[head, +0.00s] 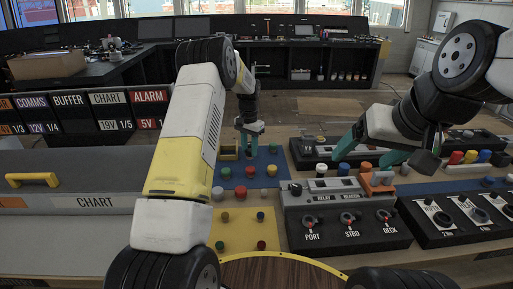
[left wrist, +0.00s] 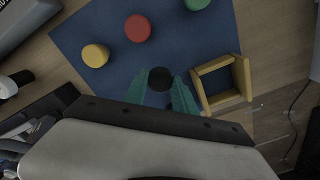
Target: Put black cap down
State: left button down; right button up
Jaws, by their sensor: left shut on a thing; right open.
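My left gripper (head: 250,129) points down at the far part of the blue mat (head: 239,182). In the left wrist view its teal fingers (left wrist: 161,88) are closed around a round black cap (left wrist: 159,76), with the blue mat beneath. I cannot tell whether the cap touches the mat. The yellow open frame (left wrist: 246,80) lies close beside the fingers. A red cap (left wrist: 137,28), a yellow cap (left wrist: 95,55) and a green cap (left wrist: 198,3) stand apart from it on the mat. My right gripper (head: 372,158) is open above the switch console, its fingers spread wide.
A yellow mat (head: 232,234) with small caps lies in front of the blue mat. A chart case (head: 95,202) stands at left.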

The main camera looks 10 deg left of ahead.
aim_at(250, 151)
pick_arm(q)
jog(key=shift+d+f, duration=0.15)
jog(key=shift+f, duration=1.35)
jog(key=shift+f, duration=0.1)
jog(key=c, duration=1)
grip_release()
